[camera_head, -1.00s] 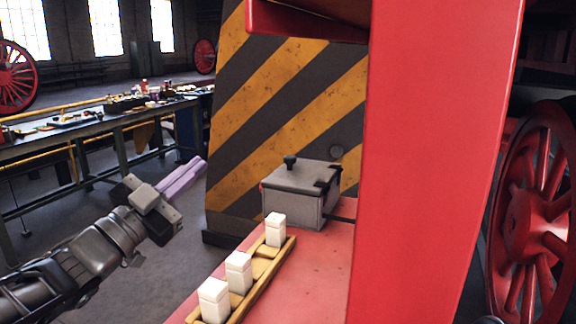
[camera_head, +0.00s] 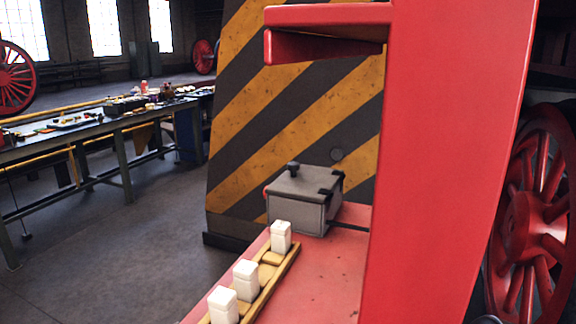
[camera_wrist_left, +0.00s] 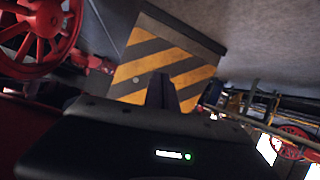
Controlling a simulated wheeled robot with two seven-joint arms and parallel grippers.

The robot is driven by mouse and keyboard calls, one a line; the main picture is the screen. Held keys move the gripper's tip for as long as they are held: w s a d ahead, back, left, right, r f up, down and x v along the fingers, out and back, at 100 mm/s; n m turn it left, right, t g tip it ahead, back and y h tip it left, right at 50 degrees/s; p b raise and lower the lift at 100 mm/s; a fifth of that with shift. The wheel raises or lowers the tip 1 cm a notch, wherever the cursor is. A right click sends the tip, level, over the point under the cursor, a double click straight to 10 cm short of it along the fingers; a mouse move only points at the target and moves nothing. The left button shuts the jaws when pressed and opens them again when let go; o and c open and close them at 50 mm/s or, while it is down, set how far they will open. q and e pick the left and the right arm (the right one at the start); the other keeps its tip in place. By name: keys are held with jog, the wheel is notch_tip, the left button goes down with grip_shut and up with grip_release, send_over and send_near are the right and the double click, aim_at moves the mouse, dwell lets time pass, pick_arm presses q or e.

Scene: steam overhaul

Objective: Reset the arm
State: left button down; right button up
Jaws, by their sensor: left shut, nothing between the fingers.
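My left gripper (camera_wrist_left: 161,92) shows in the left wrist view, its dark purple fingers together and empty. It points toward the striped block (camera_wrist_left: 180,65), with nothing touching the fingertips that I can see. Neither of my arms shows in the head view now. My right gripper is not in view.
A red ledge (camera_head: 325,285) holds a grey lidded box (camera_head: 298,205) and a yellow rack (camera_head: 262,292) with white blocks (camera_head: 246,277). A red upright (camera_head: 450,150) stands at right. A cluttered workbench (camera_head: 70,140) is at left, with clear floor (camera_head: 120,240) before it.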

pick_arm(q)
jog(key=s+d+f+n+g+p, duration=0.1)
jog(key=s+f+g, duration=0.1)
jog(key=s+f, duration=0.3)
jog(key=s+d+f+n+g, duration=0.1)
jog(key=s+d+f+g, duration=0.15)
jog(key=f, duration=0.55)
jog(key=s+d+f+g+p, duration=0.1)
jog(key=s+f, duration=0.3)
jog(key=s, duration=0.4)
jog(key=s+d+f+g+p, duration=0.1)
jog(key=s+d+f+g, duration=0.1)
jog(key=s+f, duration=0.3)
jog(key=s+d+f+n+g, duration=0.1)
jog(key=s+f+g, duration=0.3)
jog(key=s, duration=0.7)
jog(key=shift+s+d+f+p, duration=0.15)
jog(key=shift+d+f+p, duration=0.25)
jog(key=shift+d+f, duration=0.35)
